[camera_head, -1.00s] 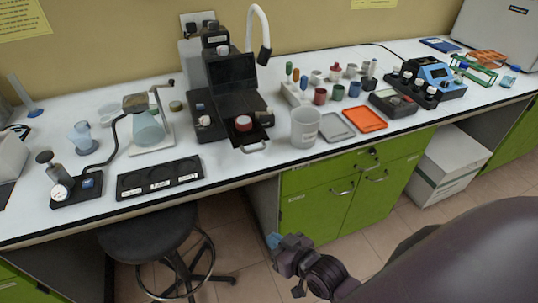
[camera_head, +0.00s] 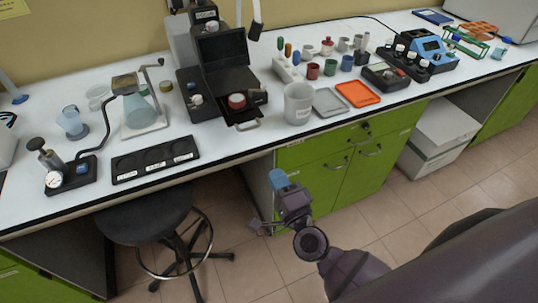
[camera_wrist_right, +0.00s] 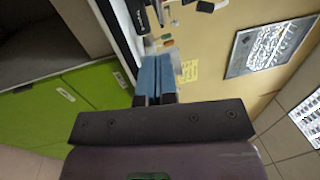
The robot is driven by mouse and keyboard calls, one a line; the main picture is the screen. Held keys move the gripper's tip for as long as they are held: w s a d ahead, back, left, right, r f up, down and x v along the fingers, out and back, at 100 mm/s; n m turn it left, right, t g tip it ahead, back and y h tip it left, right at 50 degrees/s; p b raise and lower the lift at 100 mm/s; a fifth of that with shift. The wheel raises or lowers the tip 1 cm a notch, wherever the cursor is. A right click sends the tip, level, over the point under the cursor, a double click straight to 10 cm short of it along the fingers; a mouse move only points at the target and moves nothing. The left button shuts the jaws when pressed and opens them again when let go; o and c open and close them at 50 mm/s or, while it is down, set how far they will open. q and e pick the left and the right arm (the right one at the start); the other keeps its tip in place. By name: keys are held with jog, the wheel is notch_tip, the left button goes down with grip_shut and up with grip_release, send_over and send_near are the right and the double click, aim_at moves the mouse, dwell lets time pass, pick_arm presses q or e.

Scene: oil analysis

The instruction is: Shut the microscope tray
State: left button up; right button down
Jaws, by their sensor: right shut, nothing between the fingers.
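The black microscope (camera_head: 222,52) stands at the back of the white bench. Its tray (camera_head: 243,116) sticks out at the front, with a pale handle (camera_head: 248,126) close to the bench's front edge. A small red and white container (camera_head: 237,101) sits at the tray. My right gripper (camera_head: 279,179) has blue fingers and is in front of the bench, lower in the picture than the handle and apart from it. Its blue fingers are together and empty in the right wrist view (camera_wrist_right: 156,76). My left gripper does not show.
A clear beaker (camera_head: 298,103) stands right of the tray, beside a grey tray (camera_head: 328,102) and an orange tray (camera_head: 357,93). A black three-place holder (camera_head: 155,160) lies to the left. Green cabinets (camera_head: 345,170) and a dark stool (camera_head: 145,214) are below.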

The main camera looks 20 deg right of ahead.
jog(key=p, duration=0.1)
send_near(238, 108)
jog(key=shift+s+d+r, duration=0.15)
jog(key=shift+s+d, duration=0.05)
jog(key=shift+s, duration=0.3)
jog(key=w+b, duration=0.1)
jog(key=w, duration=0.5)
jog(key=w+b, duration=0.1)
jog(key=w, duration=0.6)
jog(key=shift+w+a+b, duration=0.1)
jog(key=shift+a+b, duration=0.15)
jog(key=shift+b, duration=0.15)
jog(key=shift+w, duration=0.4)
jog(key=shift+r, duration=0.3)
